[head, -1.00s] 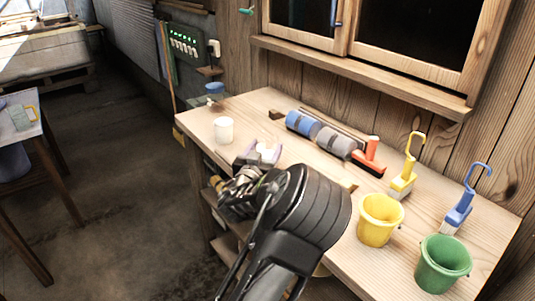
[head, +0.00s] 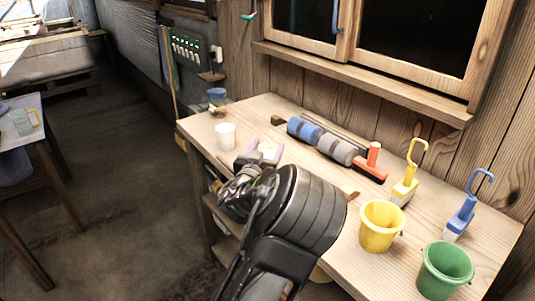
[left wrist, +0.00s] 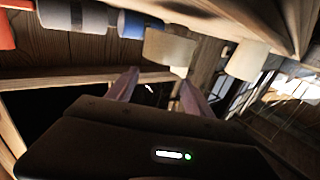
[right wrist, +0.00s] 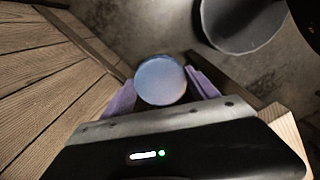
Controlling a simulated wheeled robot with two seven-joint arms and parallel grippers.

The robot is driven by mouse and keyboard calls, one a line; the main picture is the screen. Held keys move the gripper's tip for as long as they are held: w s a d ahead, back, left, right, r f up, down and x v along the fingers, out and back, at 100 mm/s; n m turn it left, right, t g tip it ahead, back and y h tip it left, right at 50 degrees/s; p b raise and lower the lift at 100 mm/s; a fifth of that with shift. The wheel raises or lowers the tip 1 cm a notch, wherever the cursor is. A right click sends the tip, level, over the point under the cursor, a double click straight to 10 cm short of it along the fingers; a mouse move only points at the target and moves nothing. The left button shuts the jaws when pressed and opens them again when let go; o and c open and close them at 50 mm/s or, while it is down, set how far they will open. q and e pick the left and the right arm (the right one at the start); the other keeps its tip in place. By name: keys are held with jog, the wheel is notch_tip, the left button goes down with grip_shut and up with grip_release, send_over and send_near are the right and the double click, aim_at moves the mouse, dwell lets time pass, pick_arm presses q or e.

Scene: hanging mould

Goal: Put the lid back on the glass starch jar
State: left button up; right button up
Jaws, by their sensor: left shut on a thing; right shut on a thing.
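My left gripper (head: 258,156) is over the left part of the workbench, its purple fingers closed around a pale thing (head: 267,152). My right gripper is not visible in the head view. No open glass jar is clearly visible.
Rollers (head: 320,140), brushes (head: 406,187), a yellow bucket (head: 380,228) and a green bucket (head: 445,272) occupy the back and right.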

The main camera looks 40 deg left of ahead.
pick_arm(q)
notch_tip(320, 180, up, 8)
jog(key=p, duration=0.1)
dwell(0.6)
jog(key=o, duration=1.1)
jog(key=shift+c, duration=0.2)
grip_shut()
jog(key=shift+f, duration=0.15)
